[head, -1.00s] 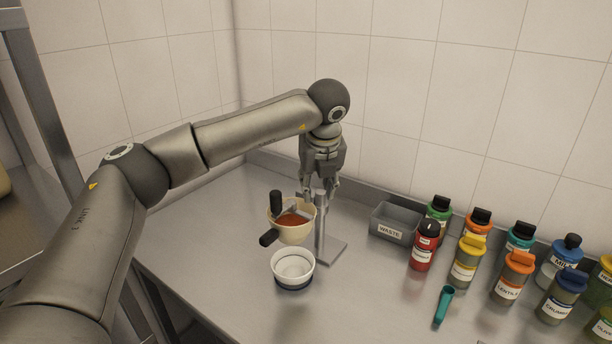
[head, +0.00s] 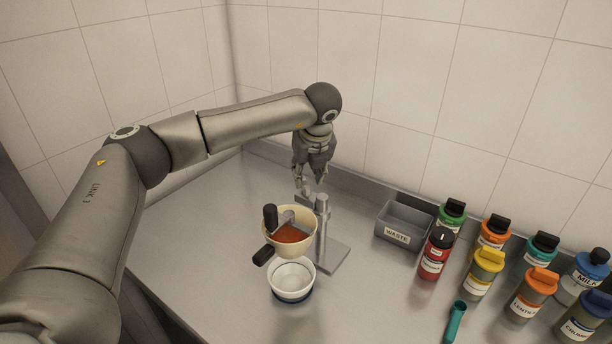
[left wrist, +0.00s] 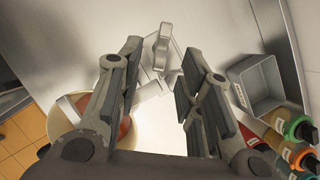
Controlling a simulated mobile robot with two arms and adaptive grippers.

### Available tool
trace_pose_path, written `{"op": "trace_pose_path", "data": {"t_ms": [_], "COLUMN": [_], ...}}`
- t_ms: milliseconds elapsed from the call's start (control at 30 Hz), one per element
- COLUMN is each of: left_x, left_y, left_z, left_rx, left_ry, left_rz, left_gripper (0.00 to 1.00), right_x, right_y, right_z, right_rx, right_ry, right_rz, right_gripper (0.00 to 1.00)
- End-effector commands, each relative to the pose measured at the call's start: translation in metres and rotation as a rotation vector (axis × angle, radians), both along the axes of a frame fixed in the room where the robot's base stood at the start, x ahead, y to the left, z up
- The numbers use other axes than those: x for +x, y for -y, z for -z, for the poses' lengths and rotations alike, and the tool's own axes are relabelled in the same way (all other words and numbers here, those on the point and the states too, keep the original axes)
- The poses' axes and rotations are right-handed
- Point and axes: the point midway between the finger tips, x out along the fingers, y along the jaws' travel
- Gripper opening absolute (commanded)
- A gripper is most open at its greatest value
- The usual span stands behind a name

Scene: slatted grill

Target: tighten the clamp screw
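A metal stand has an upright post (head: 322,220) on a flat base plate. A cream bowl (head: 275,238) with reddish contents and dark handles is held beside the post, and it shows partly hidden in the left wrist view (left wrist: 63,112). The clamp screw appears as a grey winged knob (left wrist: 161,48) ahead of the fingers in the left wrist view; in the head view it is small and partly hidden by the gripper. My left gripper (head: 309,188) points down just behind the post top. Its fingers are apart with nothing between the pads. My right gripper is out of view.
A white bowl (head: 292,282) stands below the cream bowl. A grey waste bin (head: 397,237) is right of the stand, with several labelled bottles beyond it and a teal tool (head: 455,322) in front. The tiled wall is close behind. The counter left of the stand is clear.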

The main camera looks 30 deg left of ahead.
Motion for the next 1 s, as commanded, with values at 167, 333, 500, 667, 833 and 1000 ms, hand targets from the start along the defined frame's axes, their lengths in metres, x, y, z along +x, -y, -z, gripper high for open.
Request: {"op": "trace_pose_path", "data": {"t_ms": [167, 333, 500, 667, 833, 1000], "left_x": [0.008, 0.013, 0.014, 0.014, 0.014, 0.014], "left_y": [-0.008, -0.012, -0.013, -0.013, -0.013, -0.013], "left_z": [0.026, 0.041, 0.045, 0.045, 0.045, 0.044], "left_rx": [0.0, 0.0, 0.001, 0.001, 0.0, 0.0], "left_ry": [-0.003, 0.0, 0.001, 0.001, 0.001, 0.001], "left_rz": [-0.003, -0.001, 0.0, 0.0, -0.001, -0.001], "left_gripper": [0.34, 0.34, 0.34, 0.34, 0.12, 0.0], "right_x": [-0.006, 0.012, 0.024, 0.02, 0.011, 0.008], "right_y": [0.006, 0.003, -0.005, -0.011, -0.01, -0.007], "right_z": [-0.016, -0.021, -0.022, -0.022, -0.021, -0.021], "right_rx": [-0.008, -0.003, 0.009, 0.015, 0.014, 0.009], "right_ry": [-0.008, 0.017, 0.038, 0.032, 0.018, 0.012], "right_rz": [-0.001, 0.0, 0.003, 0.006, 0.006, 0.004], "right_gripper": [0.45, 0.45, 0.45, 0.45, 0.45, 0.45]}}
